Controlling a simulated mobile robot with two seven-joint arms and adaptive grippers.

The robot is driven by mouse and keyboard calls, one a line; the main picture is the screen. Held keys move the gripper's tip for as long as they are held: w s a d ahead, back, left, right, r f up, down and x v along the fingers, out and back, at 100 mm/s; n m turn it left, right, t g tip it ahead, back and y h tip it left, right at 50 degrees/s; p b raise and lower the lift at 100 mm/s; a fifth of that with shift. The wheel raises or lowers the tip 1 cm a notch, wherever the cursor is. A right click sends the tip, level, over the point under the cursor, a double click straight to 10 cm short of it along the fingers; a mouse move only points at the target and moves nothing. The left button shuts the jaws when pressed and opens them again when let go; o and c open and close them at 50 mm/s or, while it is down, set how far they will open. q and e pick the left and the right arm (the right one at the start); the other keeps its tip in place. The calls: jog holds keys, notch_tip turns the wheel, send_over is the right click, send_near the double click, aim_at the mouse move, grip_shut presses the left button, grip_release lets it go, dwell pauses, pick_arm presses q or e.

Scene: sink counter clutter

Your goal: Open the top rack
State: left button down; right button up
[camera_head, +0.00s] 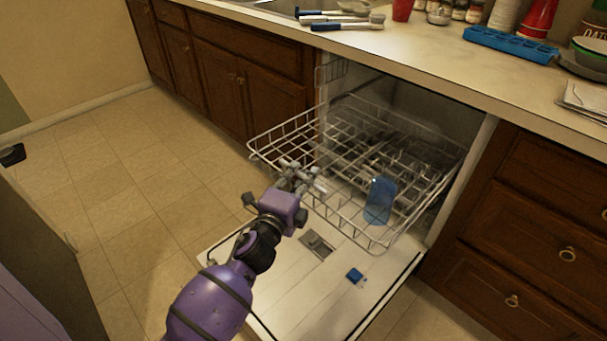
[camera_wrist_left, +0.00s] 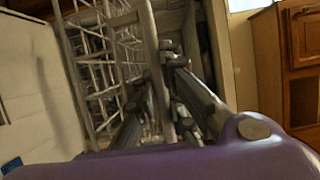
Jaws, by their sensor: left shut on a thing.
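The top rack (camera_head: 352,143) is a white wire rack, pulled part way out of the dishwasher above the lowered door (camera_head: 328,260). A blue cup (camera_head: 380,201) stands in its near right part. My left gripper (camera_head: 303,178) is at the front left rim of the rack, shut on it. In the left wrist view the rack's wires (camera_wrist_left: 105,55) run between and beside the fingers of my left gripper (camera_wrist_left: 165,110). The exact contact is partly hidden by the fingers. My right gripper is in neither view.
The counter (camera_head: 440,60) above holds brushes (camera_head: 345,24), a blue ice tray (camera_head: 510,45), a red cup (camera_head: 402,9) and jars. Drawers (camera_head: 540,240) stand close on the right. Tiled floor (camera_head: 130,200) lies free on the left.

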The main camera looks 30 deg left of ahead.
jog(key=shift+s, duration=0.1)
pick_arm(q)
jog(key=c, duration=2.1)
grip_release()
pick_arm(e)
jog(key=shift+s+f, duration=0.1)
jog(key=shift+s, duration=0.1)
pick_arm(q)
jog(key=shift+s, duration=0.3)
jog(key=s, duration=1.1)
jog(key=shift+s+d, duration=0.2)
jog(key=shift+d, duration=0.1)
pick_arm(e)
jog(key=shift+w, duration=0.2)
